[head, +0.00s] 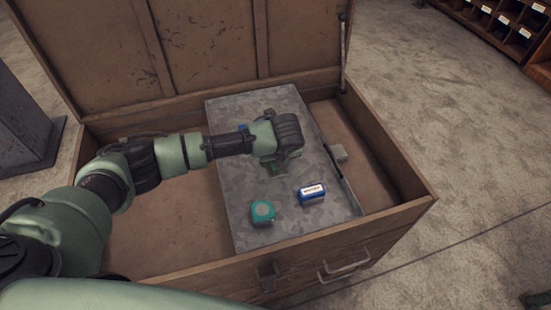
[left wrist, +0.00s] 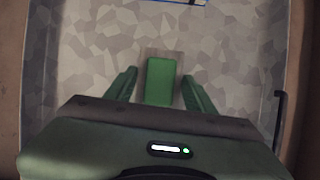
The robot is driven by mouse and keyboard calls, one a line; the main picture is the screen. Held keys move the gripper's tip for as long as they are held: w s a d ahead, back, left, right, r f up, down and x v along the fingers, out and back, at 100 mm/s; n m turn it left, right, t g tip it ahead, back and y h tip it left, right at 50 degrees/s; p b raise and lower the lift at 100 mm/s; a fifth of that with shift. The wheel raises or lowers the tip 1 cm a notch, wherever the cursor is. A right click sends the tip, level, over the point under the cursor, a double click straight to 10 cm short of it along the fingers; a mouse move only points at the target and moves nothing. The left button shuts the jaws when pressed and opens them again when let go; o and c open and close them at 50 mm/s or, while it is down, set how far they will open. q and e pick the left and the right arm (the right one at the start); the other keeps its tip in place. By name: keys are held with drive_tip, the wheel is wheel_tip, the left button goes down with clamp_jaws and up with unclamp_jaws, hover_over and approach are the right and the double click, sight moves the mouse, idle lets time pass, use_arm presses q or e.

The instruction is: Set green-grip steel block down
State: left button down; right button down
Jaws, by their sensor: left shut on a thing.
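The green-grip steel block (left wrist: 160,82) is between the fingers of my left gripper (left wrist: 160,92) in the left wrist view. Its green grip shows clearly, with a grey steel edge around it. In the head view my left gripper (head: 275,168) points down over the grey mottled metal top (head: 240,195), and only a bit of the green grip shows under it. The gripper is shut on the block. Whether the block touches the metal top cannot be told. My right gripper is not in view.
The metal top lies inside an open wooden chest (head: 330,246) with its lid (head: 205,45) up. A teal block-shaped item (head: 262,213) and a blue item with a white label (head: 311,193) stand near its front. A latch (head: 338,153) sits at the right edge.

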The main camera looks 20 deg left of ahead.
use_arm(q)
drive_tip(key=c, duration=0.5)
unclamp_jaws()
drive_tip(key=v, duration=1.2)
drive_tip(key=shift+p, duration=0.3)
drive_tip(key=shift+d, duration=0.1)
